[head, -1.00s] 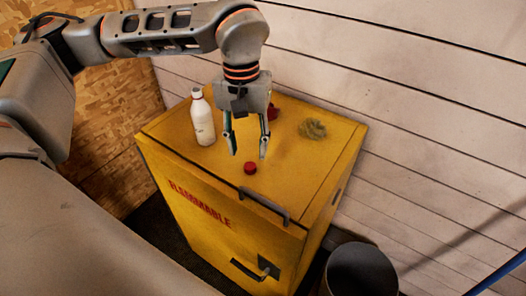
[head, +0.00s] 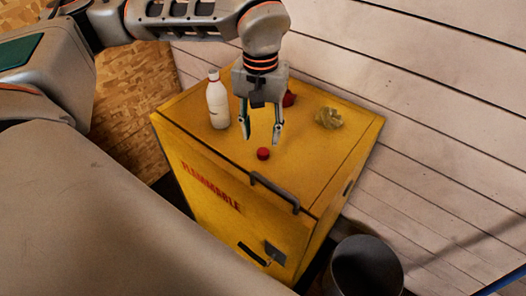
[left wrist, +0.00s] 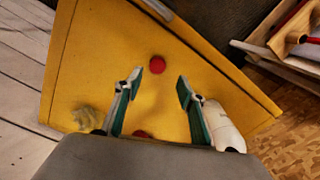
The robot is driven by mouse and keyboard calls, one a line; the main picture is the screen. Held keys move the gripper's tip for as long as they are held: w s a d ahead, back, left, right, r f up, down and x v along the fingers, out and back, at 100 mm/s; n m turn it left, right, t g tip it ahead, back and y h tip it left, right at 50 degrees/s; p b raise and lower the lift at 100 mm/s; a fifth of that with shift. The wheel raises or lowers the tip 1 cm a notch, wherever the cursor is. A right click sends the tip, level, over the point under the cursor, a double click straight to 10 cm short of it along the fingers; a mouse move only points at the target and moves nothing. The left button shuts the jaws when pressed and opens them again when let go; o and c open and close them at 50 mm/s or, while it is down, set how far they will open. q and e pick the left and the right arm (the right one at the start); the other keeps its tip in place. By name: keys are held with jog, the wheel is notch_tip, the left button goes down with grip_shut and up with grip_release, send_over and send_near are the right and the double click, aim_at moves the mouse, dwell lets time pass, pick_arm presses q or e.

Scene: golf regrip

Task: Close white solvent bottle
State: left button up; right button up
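The white bottle (head: 218,105) stands upright on the yellow cabinet, left of my left gripper; its side also shows in the left wrist view (left wrist: 222,127). I cannot make out clearly whether its mouth is capped. A small red cap (head: 263,153) lies on the cabinet top near the front edge; it also shows in the left wrist view (left wrist: 157,64). My left gripper (head: 262,140) points down with its fingers apart and empty, just above and behind the cap. In the left wrist view the cap sits between and beyond the fingertips (left wrist: 159,80). My right gripper is not in view.
The yellow cabinet (head: 190,135) has a dark handle (head: 275,192) at its front edge. A second red object (head: 289,99), partly hidden, lies behind my gripper. A crumpled yellowish wad (head: 329,118) lies to the right. A dark bin (head: 365,268) stands beside the cabinet.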

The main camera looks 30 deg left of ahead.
aim_at(264, 150)
pick_arm(q)
jog(key=shift+w+d+f, duration=0.1)
jog(key=shift+d+f, duration=0.05)
jog(key=shift+f, duration=1.2)
jog(key=shift+d+f, duration=0.1)
jog(key=shift+f, duration=1.2)
jog(key=c, duration=0.8)
